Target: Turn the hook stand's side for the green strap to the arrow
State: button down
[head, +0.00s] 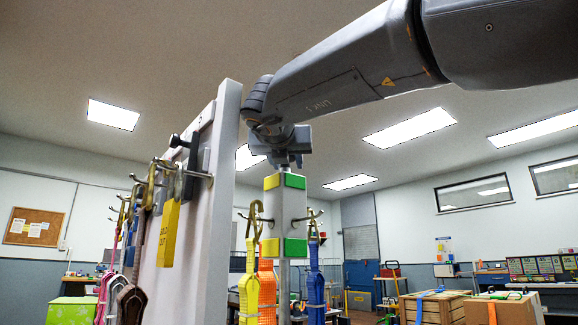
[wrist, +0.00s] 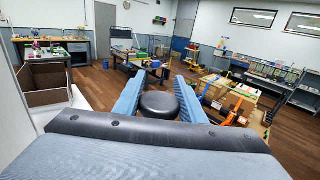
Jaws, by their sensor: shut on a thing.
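The hook stand (head: 284,212) is an upright column beside the wall panel in the head view. Its left visible face carries yellow patches and its right visible face green patches. Hooks stick out from it. A yellow strap (head: 249,285) and an orange strap (head: 267,290) hang at its left, and a blue strap (head: 316,285) at its right. My gripper (head: 290,162) is over the column's top. In the wrist view, my gripper (wrist: 159,88) is shut on the stand's round black knob (wrist: 160,104), between blue fingers. I cannot make out an arrow or a green strap.
A pale wall panel (head: 227,150) stands close at the left, with hooks, a yellow tag (head: 169,233) and several hanging straps, including a brown one (head: 131,303). Wooden crates (head: 435,306) stand at the right. A brown box (wrist: 48,83) shows at the left in the wrist view.

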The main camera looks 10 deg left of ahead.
jog(key=c, duration=1.2)
grip_release()
jog(key=shift+f, duration=0.15)
jog(key=shift+o, duration=0.2)
jog(key=shift+s, duration=0.1)
jog(key=shift+s, duration=0.35)
send_over(283, 172)
jog(key=shift+w+a, duration=0.15)
jog(key=shift+w, duration=0.3)
